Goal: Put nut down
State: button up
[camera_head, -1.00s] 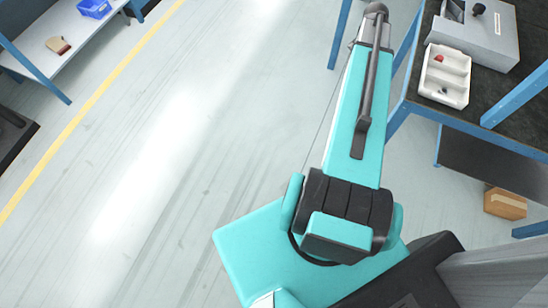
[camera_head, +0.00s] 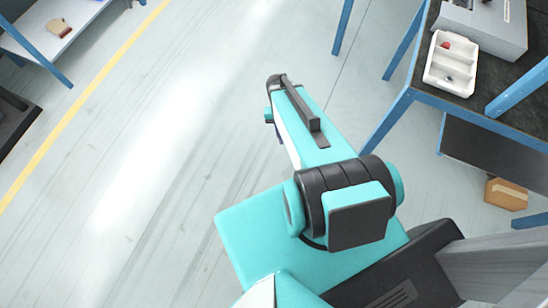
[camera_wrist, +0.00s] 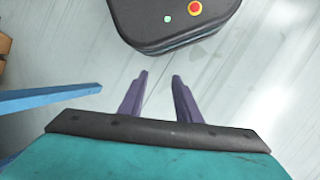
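My gripper (camera_wrist: 160,82) shows in the wrist view as two purple fingers held apart, with nothing visible between them and bare floor beyond. In the head view the fingers are hidden beyond my arm, which points up and left away from the bench. No nut can be made out for certain in either view. A white compartment tray (camera_head: 432,78) sits on the dark bench top (camera_head: 485,105) at the right. It holds a small red item (camera_head: 446,45) and a small dark item (camera_head: 449,78), too small to identify.
A grey box (camera_head: 490,32) stands behind the tray. Blue bench legs (camera_head: 388,124) stand right of my arm. A cardboard box (camera_head: 506,195) sits low under the bench. A shelf (camera_head: 75,12) is at the upper left. Open floor (camera_head: 170,130) lies left of my arm.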

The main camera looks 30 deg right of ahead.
jog(key=s+a+f+n+g, duration=0.1)
jog(key=s+a+f+n, duration=0.4)
jog(key=s+a, duration=0.6)
jog(key=shift+n, duration=0.6)
